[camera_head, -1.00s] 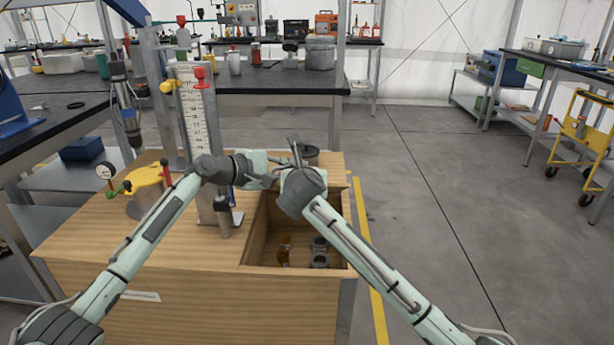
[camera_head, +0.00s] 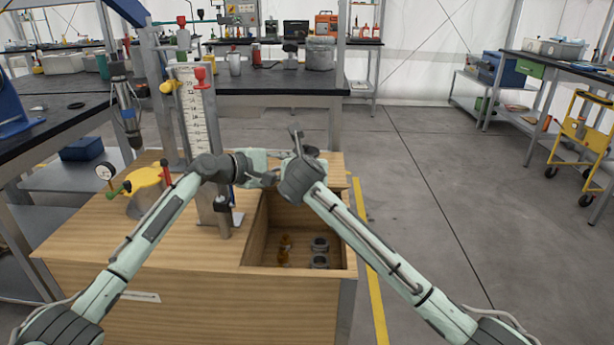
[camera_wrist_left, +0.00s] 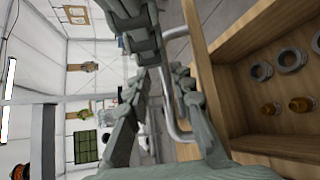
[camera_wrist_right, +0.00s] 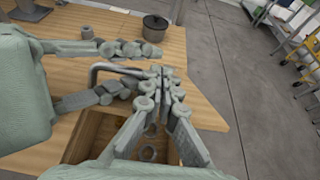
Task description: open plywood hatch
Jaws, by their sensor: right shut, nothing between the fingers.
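The plywood box (camera_head: 130,230) has an open compartment at its right side. Its plywood hatch (camera_wrist_right: 190,100) shows in the right wrist view as a panel behind the opening, and the hatch's bent metal handle (camera_wrist_right: 118,69) stands by its edge. The handle also shows in the left wrist view (camera_wrist_left: 171,105). My left gripper (camera_wrist_right: 128,72) is open, with its fingers on either side of the handle; whether they touch it is unclear. My right gripper (camera_wrist_right: 160,85) is shut and empty beside the handle. In the head view my right wrist hides the handle.
Grey rings (camera_head: 320,245) and amber pieces (camera_head: 284,246) lie inside the compartment. A dark lidded pot (camera_wrist_right: 155,28) stands on the plywood top. A scale stand (camera_head: 195,115) and a yellow-topped fixture (camera_head: 146,180) stand left. Floor right of the box is clear.

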